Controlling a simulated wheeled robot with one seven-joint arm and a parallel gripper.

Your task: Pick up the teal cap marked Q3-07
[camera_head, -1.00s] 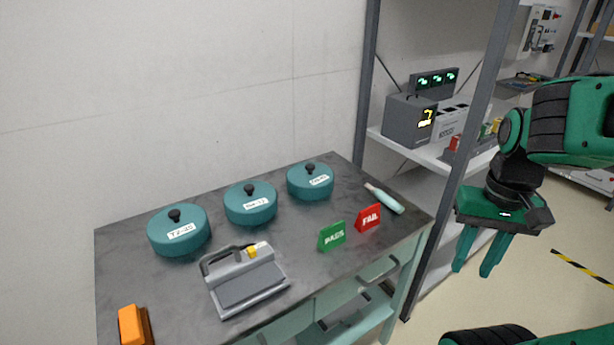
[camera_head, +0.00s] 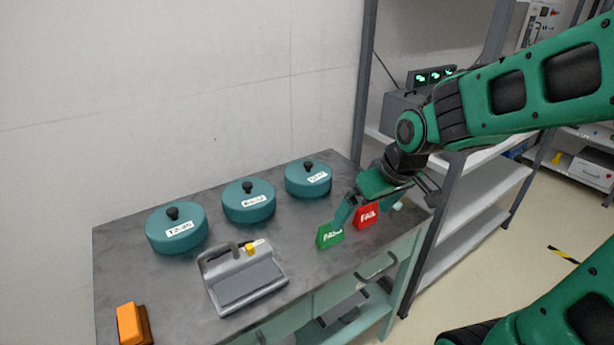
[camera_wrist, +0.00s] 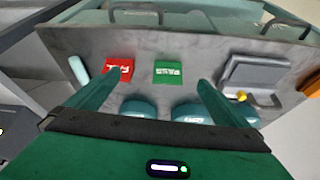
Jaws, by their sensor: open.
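Three teal caps with black knobs and white labels stand in a row on the grey bench top. The left cap (camera_head: 176,240) reads like T2-05; the middle cap (camera_head: 248,208) has a blurred label. The right cap (camera_head: 308,187) has a small label that could be Q3-07, but I cannot read it surely. My gripper (camera_head: 364,210) is open and empty, right of the right cap and above the sign area. In the wrist view my gripper (camera_wrist: 162,78) shows both fingers apart, with the caps (camera_wrist: 138,112) partly hidden behind its body.
A green PASS sign (camera_head: 330,236) and a red FAIL sign (camera_head: 366,214) stand near the bench's right front edge, close to my fingers. A grey device (camera_head: 245,283) and an orange block (camera_head: 130,324) lie on the bench (camera_head: 190,300). A grey shelf rack (camera_head: 480,205) stands right.

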